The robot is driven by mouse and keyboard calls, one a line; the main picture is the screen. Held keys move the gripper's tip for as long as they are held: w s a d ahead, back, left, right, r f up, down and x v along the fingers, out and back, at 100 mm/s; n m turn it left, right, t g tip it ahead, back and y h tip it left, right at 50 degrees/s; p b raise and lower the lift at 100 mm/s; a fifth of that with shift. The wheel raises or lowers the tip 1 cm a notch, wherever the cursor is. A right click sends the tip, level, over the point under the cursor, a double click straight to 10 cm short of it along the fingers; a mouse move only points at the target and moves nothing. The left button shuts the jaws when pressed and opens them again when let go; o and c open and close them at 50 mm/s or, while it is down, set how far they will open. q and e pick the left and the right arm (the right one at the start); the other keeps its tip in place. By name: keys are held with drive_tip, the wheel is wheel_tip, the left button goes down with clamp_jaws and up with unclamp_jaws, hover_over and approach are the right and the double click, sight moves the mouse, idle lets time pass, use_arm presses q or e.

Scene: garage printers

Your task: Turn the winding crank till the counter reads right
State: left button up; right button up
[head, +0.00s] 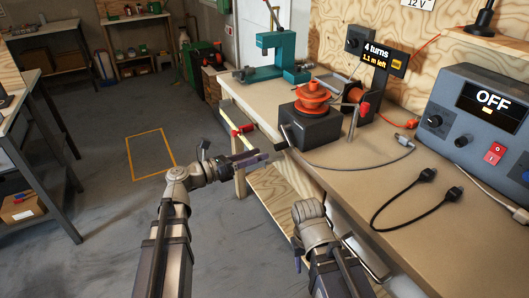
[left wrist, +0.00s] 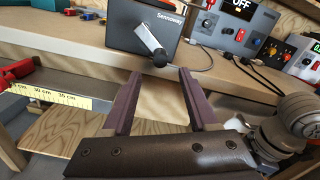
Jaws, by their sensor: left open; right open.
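The winder is a dark box (head: 312,128) with an orange spool (head: 313,96) on top, at the bench's front edge. Its crank has a silver arm (left wrist: 148,36) and black knob (left wrist: 159,58) on the box's near face in the left wrist view. The counter (head: 376,55) reads "4 turns, 1.1 m left". My left gripper (head: 266,157) is level, just short of the crank side of the box. In the left wrist view its two fingers (left wrist: 160,73) are apart and empty, with the knob beyond their tips. My right wrist shows low in the head view, but its fingers are hidden.
An upright post with a red handle (head: 363,109) stands right of the winder. A teal press (head: 277,55) is behind it. A power supply (head: 464,150) reading OFF and loose black leads (head: 385,204) lie right.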

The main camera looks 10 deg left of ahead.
sight(281, 146)
use_arm(q)
drive_tip(key=shift+s+a, duration=0.15)
drive_tip(key=shift+w+d+n, duration=0.75)
drive_tip(key=shift+w+d, duration=0.15)
drive_tip(key=shift+d, duration=0.35)
drive_tip(key=shift+w+d+n, duration=0.8)
drive_tip(key=shift+w+d, duration=0.15)
drive_tip(key=shift+d, duration=0.3)
drive_tip(key=shift+w+d+n, duration=0.75)
drive_tip(key=shift+w+d, duration=0.15)
drive_tip(key=shift+d, duration=0.35)
drive_tip(key=shift+c, duration=0.3)
clamp_jaws()
